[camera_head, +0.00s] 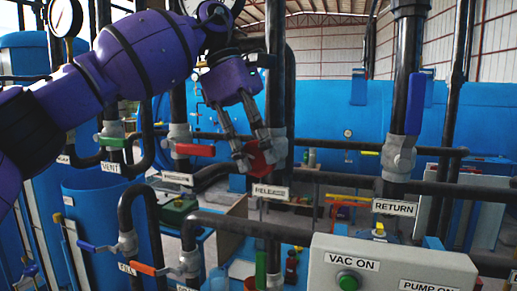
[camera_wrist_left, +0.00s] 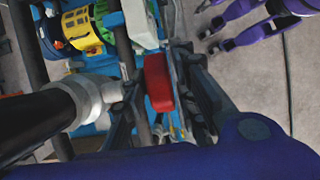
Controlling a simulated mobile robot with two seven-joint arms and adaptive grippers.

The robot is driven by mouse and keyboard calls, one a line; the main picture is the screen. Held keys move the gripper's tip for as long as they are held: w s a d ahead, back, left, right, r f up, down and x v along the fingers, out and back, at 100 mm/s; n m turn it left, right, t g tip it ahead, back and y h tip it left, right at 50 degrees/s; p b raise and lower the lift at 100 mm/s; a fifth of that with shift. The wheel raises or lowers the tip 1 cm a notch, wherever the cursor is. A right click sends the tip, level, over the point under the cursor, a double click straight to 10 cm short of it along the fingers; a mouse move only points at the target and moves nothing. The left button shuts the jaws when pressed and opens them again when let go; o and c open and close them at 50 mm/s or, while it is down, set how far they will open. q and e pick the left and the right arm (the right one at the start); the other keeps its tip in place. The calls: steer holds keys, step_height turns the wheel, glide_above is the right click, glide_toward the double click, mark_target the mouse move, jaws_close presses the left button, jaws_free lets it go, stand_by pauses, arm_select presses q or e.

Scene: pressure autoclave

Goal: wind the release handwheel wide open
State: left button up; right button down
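The release handwheel (camera_head: 260,163) is a small red part on a grey valve body, just above the RELEASE label (camera_head: 270,192) in the head view. In the left wrist view the red handwheel (camera_wrist_left: 158,84) stands between the two dark fingers. My left gripper (camera_head: 254,152) comes down from above with its fingers on either side of the wheel. The fingers look closed against it, though the contact is partly hidden. The wheel's far side is hidden.
A red lever (camera_head: 195,150) sits left of the wheel and a blue lever (camera_head: 414,104) on the return pipe at right. A grey control box (camera_head: 390,264) stands at front right. Dark pipes (camera_head: 235,226) run below the wheel. A blue tank (camera_head: 330,104) lies behind.

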arm_select(q)
jaws_close()
arm_select(e)
steer(key=shift+w+r, duration=0.1)
steer(key=shift+w, duration=0.05)
